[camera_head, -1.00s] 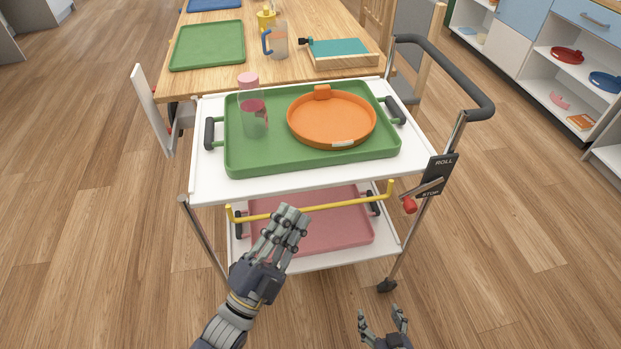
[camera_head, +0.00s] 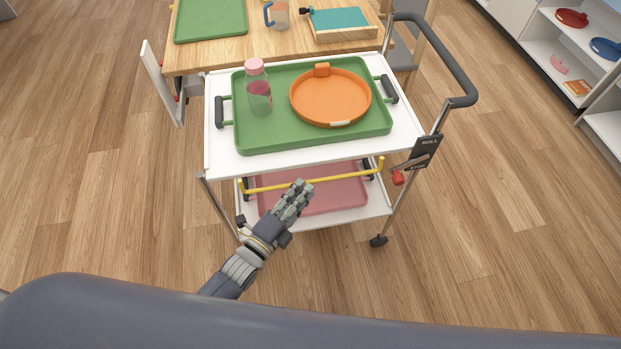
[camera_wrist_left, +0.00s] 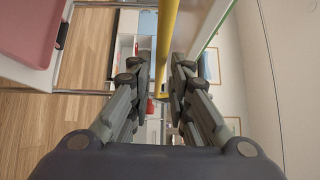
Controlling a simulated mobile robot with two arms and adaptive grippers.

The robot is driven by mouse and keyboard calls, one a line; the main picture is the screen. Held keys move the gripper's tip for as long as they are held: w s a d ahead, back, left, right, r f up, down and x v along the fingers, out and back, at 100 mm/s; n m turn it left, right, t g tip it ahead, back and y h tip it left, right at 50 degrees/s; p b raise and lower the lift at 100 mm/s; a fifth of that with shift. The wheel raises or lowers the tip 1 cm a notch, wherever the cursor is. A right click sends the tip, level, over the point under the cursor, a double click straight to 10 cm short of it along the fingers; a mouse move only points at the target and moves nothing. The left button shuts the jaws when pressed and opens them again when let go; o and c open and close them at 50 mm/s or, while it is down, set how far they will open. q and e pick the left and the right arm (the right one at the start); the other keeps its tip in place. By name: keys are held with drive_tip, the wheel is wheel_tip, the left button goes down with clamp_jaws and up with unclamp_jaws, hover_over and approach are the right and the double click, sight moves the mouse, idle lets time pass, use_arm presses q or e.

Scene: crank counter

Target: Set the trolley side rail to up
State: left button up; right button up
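The trolley (camera_head: 300,160) has a white top shelf and a lower shelf. Its yellow side rail (camera_head: 330,180) sits below the top shelf's front edge, above the lower shelf, with short upturned ends. My left gripper (camera_head: 304,189) is just in front of the rail, near its middle. In the left wrist view its fingers (camera_wrist_left: 161,78) are apart, with the yellow rail (camera_wrist_left: 168,40) showing in the gap between them. I cannot tell whether they touch it. My right gripper is not in view.
The top shelf holds a green tray (camera_head: 290,139) with a pink-lidded bottle (camera_head: 259,92) and an orange pan (camera_head: 330,98). A pink tray (camera_head: 325,197) is on the lower shelf. A red-knobbed lever (camera_head: 398,178) is at the ROLL/STOP plate (camera_head: 425,151). A wooden table (camera_head: 235,56) stands behind.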

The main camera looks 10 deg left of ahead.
sight(310, 182)
use_arm(q)
drive_tip(key=shift+x, duration=2.25)
drive_tip(key=shift+c, duration=0.3)
clamp_jaws()
